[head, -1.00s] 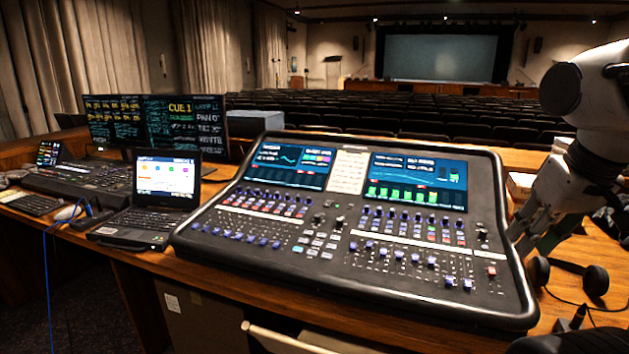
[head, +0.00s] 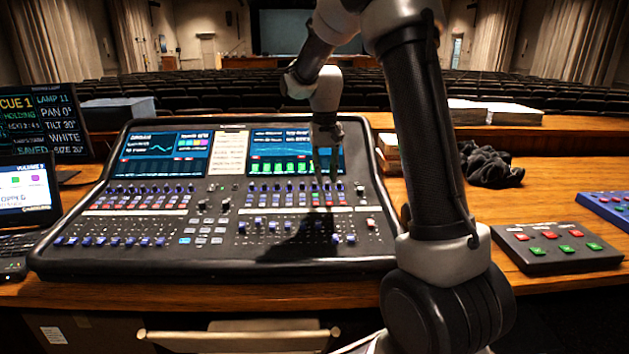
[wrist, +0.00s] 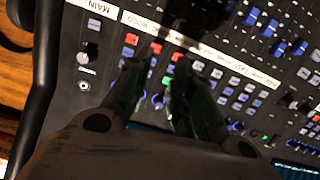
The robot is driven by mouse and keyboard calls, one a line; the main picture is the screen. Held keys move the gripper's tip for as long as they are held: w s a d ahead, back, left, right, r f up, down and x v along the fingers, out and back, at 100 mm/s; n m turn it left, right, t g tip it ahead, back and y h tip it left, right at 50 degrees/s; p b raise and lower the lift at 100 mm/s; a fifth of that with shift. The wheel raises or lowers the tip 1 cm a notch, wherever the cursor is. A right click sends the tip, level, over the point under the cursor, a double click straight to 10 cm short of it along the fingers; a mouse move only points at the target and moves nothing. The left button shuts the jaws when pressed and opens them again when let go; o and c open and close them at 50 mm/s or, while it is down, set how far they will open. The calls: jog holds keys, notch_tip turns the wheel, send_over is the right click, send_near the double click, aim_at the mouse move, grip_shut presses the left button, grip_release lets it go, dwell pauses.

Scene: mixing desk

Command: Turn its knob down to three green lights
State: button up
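The mixing desk (head: 215,245) stands on the wooden table, with rows of knobs, buttons and faders and two lit screens. Its right screen (head: 270,140) shows a row of green bars. My gripper (head: 325,175) points down over the right part of the panel. In the wrist view my gripper (wrist: 158,82) has its two dark fingers apart, with a gap between them. A small blue-ringed knob (wrist: 157,100) shows in that gap, near a green light (wrist: 166,80). Red buttons (wrist: 155,48) lie just beyond the fingertips. Whether the fingers touch the knob I cannot tell.
A strip labelled MAIN (wrist: 96,8) and pale knobs lie left of the fingers in the wrist view. A button box (head: 555,246) and a blue box (head: 608,206) sit at right. A black cloth (head: 492,167) lies behind them. A laptop (head: 25,195) stands at left.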

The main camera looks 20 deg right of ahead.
aim_at(315, 179)
jog(key=shift+m, duration=0.5)
jog(key=w, duration=0.2)
jog(key=w+f, duration=0.1)
jog(key=w, duration=0.1)
jog(key=shift+w+d, duration=0.1)
jog(key=shift+w, duration=0.05)
jog(key=w+r+m, duration=0.1)
jog(key=w, duration=0.1)
jog(key=w+r+m+t, duration=0.1)
jog(key=w+r, duration=0.1)
jog(key=shift+d+r, duration=0.1)
jog(key=shift+s+m, duration=0.25)
jog(key=shift+m, duration=0.05)
notch_tip(315, 179, down, 8)
jog(key=shift+f, duration=0.1)
grip_shut()
